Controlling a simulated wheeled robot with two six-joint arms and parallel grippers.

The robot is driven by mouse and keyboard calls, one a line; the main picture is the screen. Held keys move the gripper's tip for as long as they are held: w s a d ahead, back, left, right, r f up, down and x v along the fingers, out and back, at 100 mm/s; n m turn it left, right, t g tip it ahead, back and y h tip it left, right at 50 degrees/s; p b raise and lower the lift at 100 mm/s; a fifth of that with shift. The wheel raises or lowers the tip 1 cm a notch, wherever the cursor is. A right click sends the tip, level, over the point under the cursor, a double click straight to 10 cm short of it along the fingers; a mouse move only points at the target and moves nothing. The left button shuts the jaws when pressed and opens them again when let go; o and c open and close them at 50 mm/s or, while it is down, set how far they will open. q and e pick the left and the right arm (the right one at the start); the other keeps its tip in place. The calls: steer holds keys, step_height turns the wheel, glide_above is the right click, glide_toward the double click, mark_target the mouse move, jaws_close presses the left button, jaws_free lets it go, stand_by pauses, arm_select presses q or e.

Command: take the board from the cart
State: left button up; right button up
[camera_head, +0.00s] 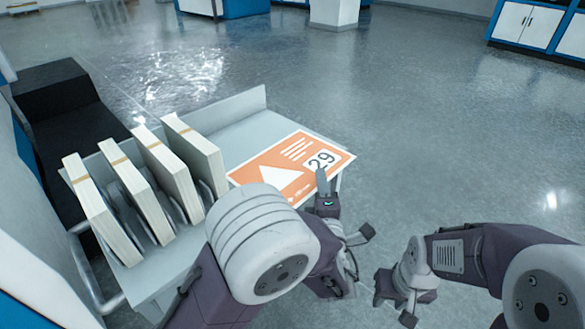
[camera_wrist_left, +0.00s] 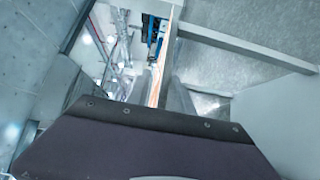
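An orange and white board (camera_head: 288,168) printed with "29" lies flat on the right part of the grey cart (camera_head: 238,135). My left gripper (camera_head: 323,188) is at the board's near right edge, with one finger showing over the board and the other hidden. In the left wrist view, the board (camera_wrist_left: 155,88) shows nearly edge-on as a thin orange strip between my left fingers (camera_wrist_left: 160,92); I cannot tell whether they press on it. My right gripper (camera_head: 398,300) is off the cart to the right, over the floor, with its fingers apart and nothing between them.
Several white banded stacks (camera_head: 168,172) stand upright in slots on the cart's left part, close to my left arm. A black unit (camera_head: 62,105) is beside the cart at left. The floor (camera_head: 430,140) to the right is clear. Blue and white cabinets (camera_head: 530,28) stand far off.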

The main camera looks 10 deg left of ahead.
arm_select(q)
jaws_close()
stand_by(1.3)
